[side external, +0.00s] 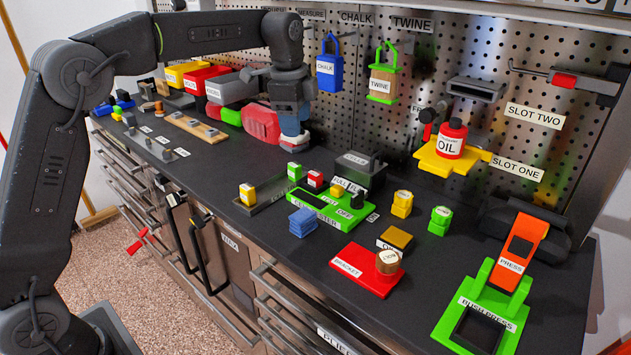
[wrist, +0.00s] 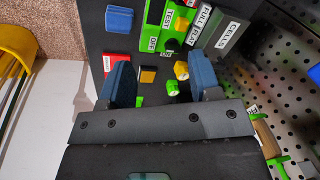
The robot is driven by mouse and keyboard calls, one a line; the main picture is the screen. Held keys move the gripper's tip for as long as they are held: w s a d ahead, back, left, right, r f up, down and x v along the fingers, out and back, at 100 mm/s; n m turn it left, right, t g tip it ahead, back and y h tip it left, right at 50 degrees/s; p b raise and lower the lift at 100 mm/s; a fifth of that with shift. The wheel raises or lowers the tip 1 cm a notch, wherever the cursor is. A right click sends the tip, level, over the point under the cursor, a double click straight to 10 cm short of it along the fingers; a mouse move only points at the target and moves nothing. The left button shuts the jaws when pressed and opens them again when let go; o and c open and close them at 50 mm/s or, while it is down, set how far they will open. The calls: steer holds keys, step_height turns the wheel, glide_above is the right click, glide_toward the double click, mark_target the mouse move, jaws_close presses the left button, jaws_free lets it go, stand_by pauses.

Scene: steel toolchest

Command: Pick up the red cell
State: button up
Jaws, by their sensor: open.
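The red cell (side external: 315,180) stands upright in the side external view, with a pale top, by the back edge of the green tester (side external: 342,208). A green cell (side external: 294,171) stands to its left. I cannot make out the red cell for sure in the wrist view. My gripper (side external: 294,140) hangs over the back of the bench, left of and apart from the red cell. In the wrist view my gripper (wrist: 162,85) has its blue fingers wide apart, with nothing held between them.
A dark cells box (side external: 362,172) stands behind the tester. A yellow cell (side external: 248,195) stands at the left on a dark tray. Blue blocks (side external: 303,221) and a red bracket plate (side external: 352,268) lie in front. A red tool (side external: 260,125) is close to my gripper.

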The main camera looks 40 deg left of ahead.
mark_target(315, 173)
steer(key=w+f+m, duration=0.1)
steer(key=w+f, duration=0.1)
steer(key=f, duration=0.1)
steer(key=w+a+f+m+g, duration=0.1)
steer(key=w+f+m, duration=0.1)
steer(key=w+f, duration=0.1)
steer(key=w+a+f+m, duration=0.1)
steer(key=w+f+m, duration=0.1)
steer(key=w+f, duration=0.1)
steer(key=shift+w+a+f+g, duration=0.2)
steer(key=shift+f+g, duration=0.1)
steer(key=shift+f, duration=0.1)
steer(key=shift+w+f+m, duration=0.1)
steer(key=shift+f+m, duration=0.2)
steer(key=shift+f, duration=0.05)
step_height(315, 173, down, 8)
steer(key=shift+r, duration=0.25)
steer(key=c, duration=1)
steer(key=shift+r, duration=0.15)
